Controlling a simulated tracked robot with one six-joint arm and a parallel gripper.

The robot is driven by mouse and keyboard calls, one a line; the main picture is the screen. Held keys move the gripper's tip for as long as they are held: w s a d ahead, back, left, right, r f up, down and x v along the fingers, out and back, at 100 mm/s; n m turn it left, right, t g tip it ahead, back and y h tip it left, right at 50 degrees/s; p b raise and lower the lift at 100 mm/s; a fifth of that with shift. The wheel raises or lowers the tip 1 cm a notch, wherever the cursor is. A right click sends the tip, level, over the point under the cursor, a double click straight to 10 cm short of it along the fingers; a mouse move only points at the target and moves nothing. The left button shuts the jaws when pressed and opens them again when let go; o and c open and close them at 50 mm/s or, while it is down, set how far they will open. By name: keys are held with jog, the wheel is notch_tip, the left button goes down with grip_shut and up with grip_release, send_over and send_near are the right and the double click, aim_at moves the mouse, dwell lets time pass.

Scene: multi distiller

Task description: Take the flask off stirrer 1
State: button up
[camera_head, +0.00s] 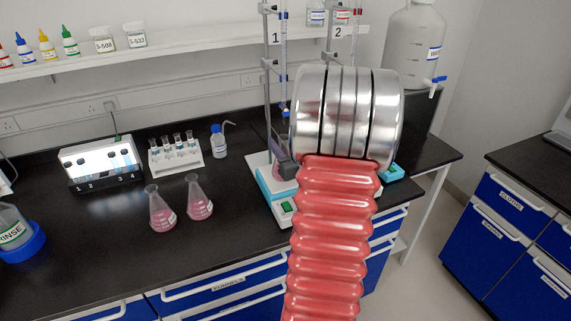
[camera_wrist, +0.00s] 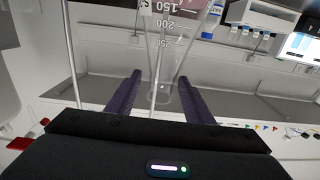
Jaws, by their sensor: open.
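Stirrer 1 (camera_head: 266,184), a white and blue unit, stands on the black bench below the sign "1". The flask (camera_head: 281,171) on it shows only as a small pinkish piece, mostly hidden by my arm. In the wrist view the picture is upside down, and the clear flask (camera_wrist: 163,50) with printed volume marks has its narrow neck low in the picture. My gripper (camera_wrist: 158,84) is open, with one dark finger on each side of the neck. Gaps show between the neck and both fingers. In the head view the fingers are largely hidden.
A burette (camera_head: 283,60) on a stand rises over stirrer 1. Stirrer 2 (camera_head: 392,173) is partly hidden to the right. Two pink flasks (camera_head: 162,213) (camera_head: 199,203), a vial rack (camera_head: 176,156) and a wash bottle (camera_head: 218,143) stand to the left.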

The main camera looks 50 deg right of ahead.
jog(key=shift+c, duration=0.5)
grip_shut()
